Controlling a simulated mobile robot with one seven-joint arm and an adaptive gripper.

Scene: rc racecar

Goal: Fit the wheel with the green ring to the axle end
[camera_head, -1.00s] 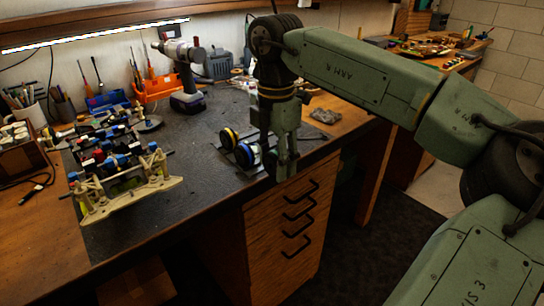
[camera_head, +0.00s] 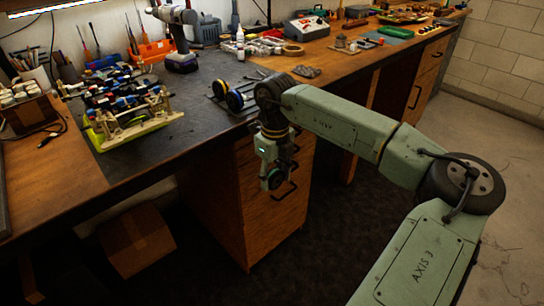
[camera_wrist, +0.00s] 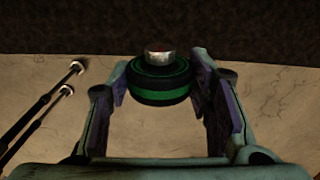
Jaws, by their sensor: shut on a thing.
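The wheel with the green ring (camera_wrist: 160,80) is a black tyre with a green band and a silvery hub on top. It sits between the two fingers of my gripper (camera_wrist: 160,85), which is shut on it. In the head view, my gripper (camera_head: 272,178) hangs in front of the drawer unit, clear of the bench, with the wheel small and dark at its end. The racecar (camera_head: 130,118) stands on the bench at the left, with a pale frame part towards the front edge. I cannot make out its bare axle end.
A drill (camera_head: 180,40) and an orange tool holder (camera_head: 152,52) are at the back. A drawer unit (camera_head: 255,215) is below. Two thin rods (camera_wrist: 45,110) show at the wrist view's left.

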